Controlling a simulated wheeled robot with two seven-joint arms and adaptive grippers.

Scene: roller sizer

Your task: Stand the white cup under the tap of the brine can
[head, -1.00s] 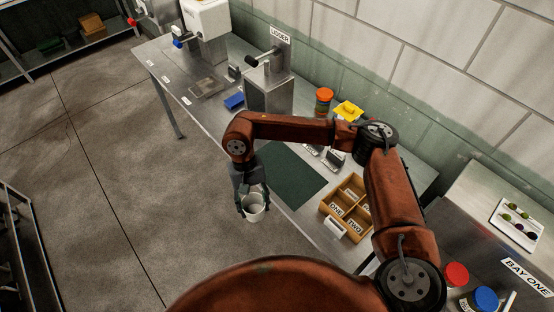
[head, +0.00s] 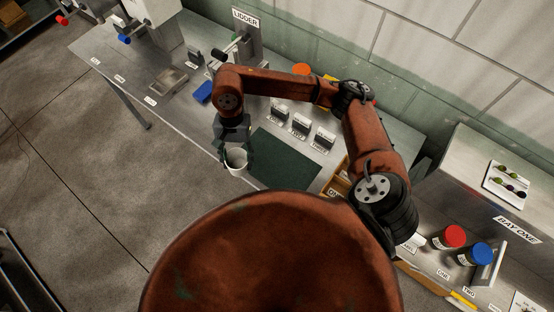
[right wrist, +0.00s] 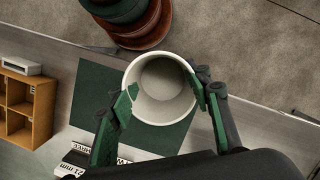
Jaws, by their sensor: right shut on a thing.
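The white cup (head: 237,162) is held by my right gripper (head: 233,150), mouth up, in front of the bench's front edge beside the dark green mat. The right wrist view shows the empty cup (right wrist: 160,112) between the two green-tipped fingers of the gripper (right wrist: 166,98). At the far left end of the bench are a white can (head: 154,10) with a blue tap (head: 124,38) and, further left, a red tap (head: 62,20). No label on them is readable, so I cannot tell which is the brine can. My left gripper is out of view.
The green mat (head: 284,160) is bare. A blue block (head: 202,92), a shallow metal tray (head: 167,82) and the lidder (head: 245,38) stand between the cup and the taps. Several small labelled stands (head: 300,125) line the back. Floor is free left of the bench.

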